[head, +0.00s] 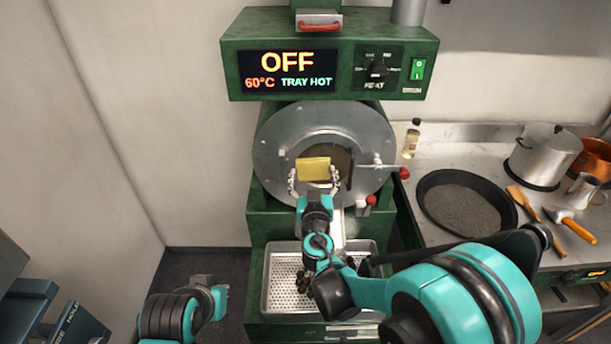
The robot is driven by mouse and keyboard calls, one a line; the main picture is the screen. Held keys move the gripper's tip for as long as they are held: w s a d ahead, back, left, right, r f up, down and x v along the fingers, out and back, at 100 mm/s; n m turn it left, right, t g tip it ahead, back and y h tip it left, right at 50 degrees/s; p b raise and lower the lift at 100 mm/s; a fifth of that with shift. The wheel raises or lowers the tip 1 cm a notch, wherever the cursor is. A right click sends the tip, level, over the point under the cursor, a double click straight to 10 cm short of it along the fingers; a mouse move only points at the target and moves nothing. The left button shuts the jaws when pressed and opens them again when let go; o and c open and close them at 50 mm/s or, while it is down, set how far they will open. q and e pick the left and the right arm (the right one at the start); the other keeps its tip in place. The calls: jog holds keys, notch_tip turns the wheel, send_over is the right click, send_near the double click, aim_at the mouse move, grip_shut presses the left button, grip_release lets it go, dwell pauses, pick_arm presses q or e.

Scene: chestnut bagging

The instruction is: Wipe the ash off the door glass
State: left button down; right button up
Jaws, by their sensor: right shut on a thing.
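The round grey metal door (275,150) is on the front of the green roaster. Its round door glass (344,160) is in the middle, with a dull brownish look; I cannot make out the ash clearly. My right gripper (315,180) is shut on a yellow sponge (313,168) and holds it upright in front of the left part of the glass. The sponge and gripper hide part of the glass. I cannot tell whether the sponge touches it. Part of my left arm shows at the lower left, but its gripper fingers do not.
A door handle (378,166) sticks out to the right of the glass. A perforated tray (283,270) lies below the door. The right counter holds a bottle (411,138), a dark pan (465,203), a lidded pot (543,157) and utensils. The display (288,71) reads OFF, 60°C, TRAY HOT.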

aim_at(300, 171)
jog(key=shift+d, duration=1.8)
jog(key=shift+a, duration=0.15)
jog(key=shift+a+b, duration=0.45)
jog(key=shift+a, duration=2.95)
jog(key=shift+s, duration=2.9)
